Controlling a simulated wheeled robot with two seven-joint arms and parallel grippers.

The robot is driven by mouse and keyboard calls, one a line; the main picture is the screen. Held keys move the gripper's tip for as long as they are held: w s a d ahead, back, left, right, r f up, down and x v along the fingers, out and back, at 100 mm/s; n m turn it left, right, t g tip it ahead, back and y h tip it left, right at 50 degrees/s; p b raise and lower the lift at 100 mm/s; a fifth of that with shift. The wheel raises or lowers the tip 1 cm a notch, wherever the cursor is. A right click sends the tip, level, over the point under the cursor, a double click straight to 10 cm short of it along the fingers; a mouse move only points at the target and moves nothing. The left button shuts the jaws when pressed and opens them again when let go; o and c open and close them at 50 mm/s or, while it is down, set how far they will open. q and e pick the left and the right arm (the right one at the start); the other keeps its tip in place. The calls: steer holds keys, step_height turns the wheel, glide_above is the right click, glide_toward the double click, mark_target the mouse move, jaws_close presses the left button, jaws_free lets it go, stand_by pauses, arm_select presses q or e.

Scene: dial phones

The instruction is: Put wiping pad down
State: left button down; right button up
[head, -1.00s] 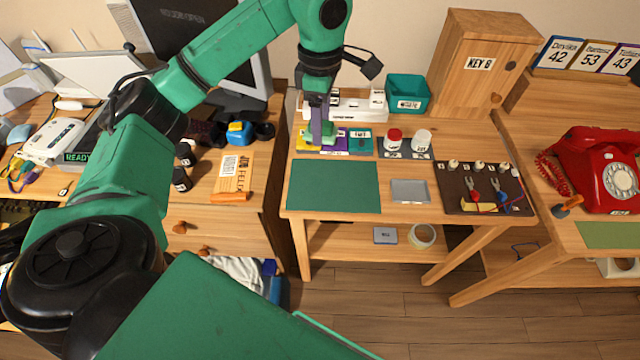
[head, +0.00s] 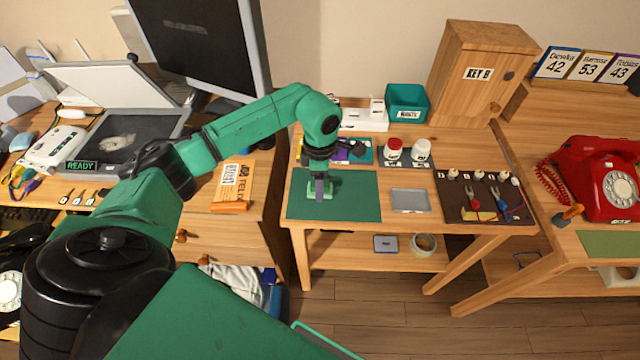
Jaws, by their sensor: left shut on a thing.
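The wiping pad (head: 313,191) is a small light-green block. It is at the left gripper (head: 320,190), over the left half of the dark green mat (head: 358,203) on the middle table. My left gripper points down and is shut on the pad, its fingers partly hiding it. I cannot tell whether the pad touches the mat. My right gripper is not in view.
Behind stand a red-lidded jar (head: 393,150), a white jar (head: 421,147) and a teal bin (head: 408,104). The mat's right half is clear.

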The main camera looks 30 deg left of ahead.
arm_select(q)
steer(key=shift+f, duration=0.6)
steer(key=shift+f, duration=0.2)
steer(key=shift+c, duration=0.9)
jaws_free()
steer(key=shift+r, duration=0.1)
step_height(320, 180, up, 12)
steer(key=b, duration=0.1)
steer(key=shift+r, duration=0.15)
